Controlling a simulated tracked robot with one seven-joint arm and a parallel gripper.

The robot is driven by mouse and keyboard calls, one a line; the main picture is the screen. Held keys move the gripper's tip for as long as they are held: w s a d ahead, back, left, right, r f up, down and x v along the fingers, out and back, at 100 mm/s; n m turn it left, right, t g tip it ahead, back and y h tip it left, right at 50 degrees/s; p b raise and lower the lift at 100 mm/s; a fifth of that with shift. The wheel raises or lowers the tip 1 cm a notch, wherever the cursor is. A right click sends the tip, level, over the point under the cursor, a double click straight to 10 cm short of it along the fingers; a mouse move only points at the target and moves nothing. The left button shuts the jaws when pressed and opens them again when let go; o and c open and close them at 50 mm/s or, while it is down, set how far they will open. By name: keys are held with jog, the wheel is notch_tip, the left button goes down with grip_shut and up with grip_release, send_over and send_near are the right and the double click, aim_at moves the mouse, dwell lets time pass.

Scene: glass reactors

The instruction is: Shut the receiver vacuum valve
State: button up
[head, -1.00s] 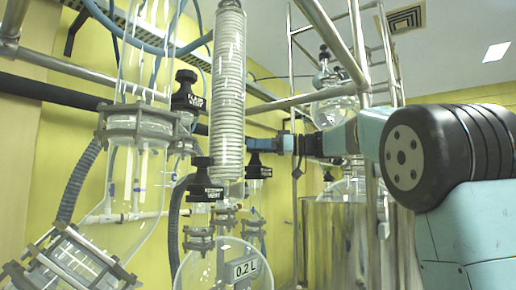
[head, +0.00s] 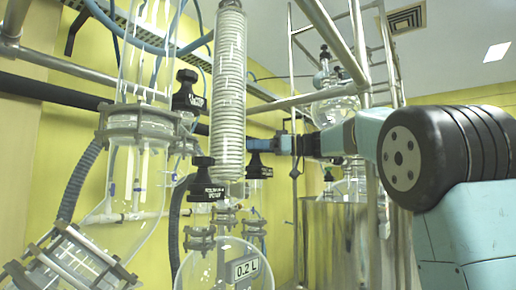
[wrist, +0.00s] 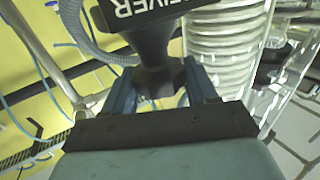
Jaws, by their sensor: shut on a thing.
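The receiver vacuum valve's black knob (wrist: 155,48) fills the top middle of the wrist view. Its dark label with white letters shows only in part, upside down, ending in "EIVER". My gripper (wrist: 162,82) is shut on the narrower part of this knob, one blue finger on each side. The fingertips are hard to make out there. How far the valve is turned cannot be told.
A ribbed glass coil (head: 230,95) stands just left of my gripper. A round flask (head: 222,268) hangs below. Metal rails (head: 334,40) cross above my arm.

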jog(key=shift+r+t, duration=0.1)
jog(key=shift+t, duration=0.2)
jog(key=shift+a+m+t, duration=0.1)
jog(key=shift+m+t, duration=0.2)
jog(key=m+t+h, duration=0.1)
jog(key=m+t, duration=0.1)
jog(key=t, duration=0.1)
jog(key=shift+s+m+t+h, duration=0.15)
jog(key=shift+m+t+h, duration=0.25)
jog(key=m+t+h, duration=0.3)
jog(key=t, duration=0.1)
jog(key=shift+a+m+t, duration=0.1)
jog(key=shift+m+t, duration=0.2)
jog(key=shift+m+t+h, duration=1.1)
jog(key=shift+m+h, duration=0.1)
jog(key=shift+h, duration=0.4)
jog(key=shift+m+t+h, duration=0.6)
jog(key=shift+m+h, duration=0.2)
jog(key=shift+h, duration=0.3)
jog(key=o, duration=0.9)
jog(key=shift+w, duration=0.2)
